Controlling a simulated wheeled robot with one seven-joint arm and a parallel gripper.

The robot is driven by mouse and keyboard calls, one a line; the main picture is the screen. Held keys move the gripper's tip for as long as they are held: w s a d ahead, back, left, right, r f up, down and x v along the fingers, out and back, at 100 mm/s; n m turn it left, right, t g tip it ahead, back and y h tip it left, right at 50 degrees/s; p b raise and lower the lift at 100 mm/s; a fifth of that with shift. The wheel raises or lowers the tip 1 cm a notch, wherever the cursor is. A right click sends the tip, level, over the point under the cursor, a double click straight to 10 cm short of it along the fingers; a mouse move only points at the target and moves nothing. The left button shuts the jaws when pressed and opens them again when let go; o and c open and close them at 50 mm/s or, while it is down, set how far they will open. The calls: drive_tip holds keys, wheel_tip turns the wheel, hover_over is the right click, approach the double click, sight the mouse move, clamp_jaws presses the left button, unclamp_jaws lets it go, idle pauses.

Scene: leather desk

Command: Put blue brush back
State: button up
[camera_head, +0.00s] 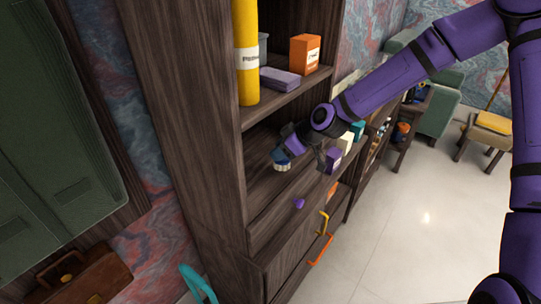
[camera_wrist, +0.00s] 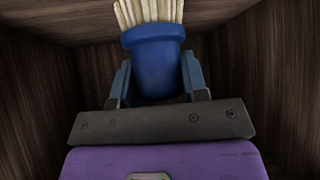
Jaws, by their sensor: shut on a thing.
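The blue brush (camera_wrist: 157,62) has a blue body and pale bristles that point away from my gripper in the wrist view. My gripper (camera_wrist: 157,85) is shut on its blue body, with one finger on each side. In the head view the brush (camera_head: 281,163) shows small, inside the middle compartment of the dark wooden shelf unit (camera_head: 190,120), low over the shelf board. I cannot tell whether it touches the board. My gripper (camera_head: 287,148) reaches in from the right.
A purple box (camera_head: 332,160), a cream box (camera_head: 345,143) and a teal box (camera_head: 357,130) stand to the right of my gripper. The shelf above holds a yellow tube (camera_head: 246,50), a purple case (camera_head: 279,79) and an orange box (camera_head: 304,54). Wooden walls surround the brush.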

drive_tip(key=a, duration=0.1)
drive_tip(key=w+a, duration=0.2)
drive_tip(key=shift+f, duration=1.95)
drive_tip(key=o, duration=1.2)
drive_tip(key=shift+c, duration=0.2)
drive_tip(key=v, duration=1.2)
drive_tip(key=shift+w+d, duration=0.1)
drive_tip(key=shift+d, duration=0.05)
